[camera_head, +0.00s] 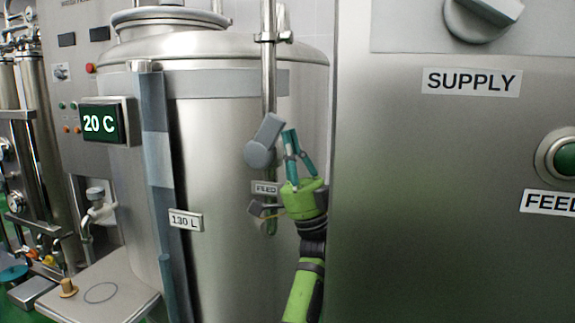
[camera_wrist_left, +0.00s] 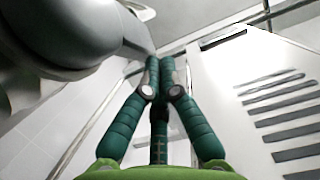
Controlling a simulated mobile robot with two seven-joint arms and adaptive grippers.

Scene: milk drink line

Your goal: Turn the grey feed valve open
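The grey feed valve (camera_head: 259,154) sits on the vertical pipe in front of the steel tank, above a small FEED label (camera_head: 265,188). Its blocky grey handle (camera_head: 270,129) tilts up to the right. My left gripper (camera_head: 290,134), green with teal fingers, points up just right of the handle. Its fingertips come together with nothing visible between them. In the left wrist view the fingertips (camera_wrist_left: 160,64) also meet, and a large grey rounded body, seemingly the valve (camera_wrist_left: 75,30), lies close on their left. Whether they touch it I cannot tell. My right gripper is not in view.
A steel cabinet (camera_head: 430,210) with a SUPPLY knob (camera_head: 480,18) and a green FEED button (camera_head: 566,158) stands close on the right. The tank (camera_head: 225,240) fills the middle. A 20 C display (camera_head: 101,123) and a tap (camera_head: 98,205) over a platform (camera_head: 125,285) are left.

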